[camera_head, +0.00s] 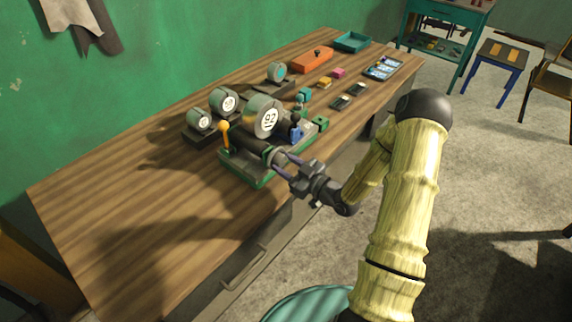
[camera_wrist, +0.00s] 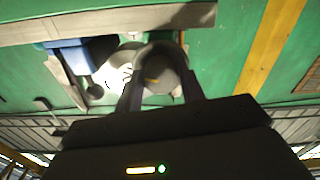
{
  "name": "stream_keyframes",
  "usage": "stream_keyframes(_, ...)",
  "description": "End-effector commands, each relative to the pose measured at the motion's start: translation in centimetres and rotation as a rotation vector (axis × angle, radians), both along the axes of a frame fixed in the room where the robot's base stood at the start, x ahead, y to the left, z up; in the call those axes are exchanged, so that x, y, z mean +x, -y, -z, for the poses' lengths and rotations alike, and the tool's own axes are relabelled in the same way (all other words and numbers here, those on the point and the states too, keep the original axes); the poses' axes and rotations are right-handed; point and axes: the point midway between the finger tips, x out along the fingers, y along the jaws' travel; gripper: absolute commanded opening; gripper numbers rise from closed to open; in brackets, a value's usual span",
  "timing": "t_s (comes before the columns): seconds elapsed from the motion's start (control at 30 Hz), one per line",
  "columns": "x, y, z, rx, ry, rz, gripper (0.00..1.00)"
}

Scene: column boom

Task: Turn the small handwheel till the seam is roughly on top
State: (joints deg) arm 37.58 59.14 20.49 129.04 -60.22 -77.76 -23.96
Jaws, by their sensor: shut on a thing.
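The small grey handwheel (camera_head: 273,156) sits low on the front of a machine with a grey and green base (camera_head: 240,172) on the wooden workbench. My gripper (camera_head: 283,163) reaches it from the right, with its two fingers shut on the handwheel. In the wrist view the handwheel (camera_wrist: 160,72) lies between the two dark fingers, and a short yellow-orange mark shows on it. I cannot tell if this mark is the seam. A large dial marked 92 (camera_head: 268,120) stands above the handwheel.
An orange box (camera_head: 313,61) and teal tray (camera_head: 352,41) are farther back. The bench's left part (camera_head: 110,210) is clear.

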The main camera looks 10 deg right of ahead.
Motion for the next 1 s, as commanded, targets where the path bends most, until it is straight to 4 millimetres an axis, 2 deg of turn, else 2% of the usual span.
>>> stream_keyframes(0.47, -0.01, -0.06, 0.11, 0.159, -0.12, 0.001, 0.16)
stream_keyframes(1.0, -0.14, -0.22, 0.01, 0.558, -0.41, 0.0, 0.16)
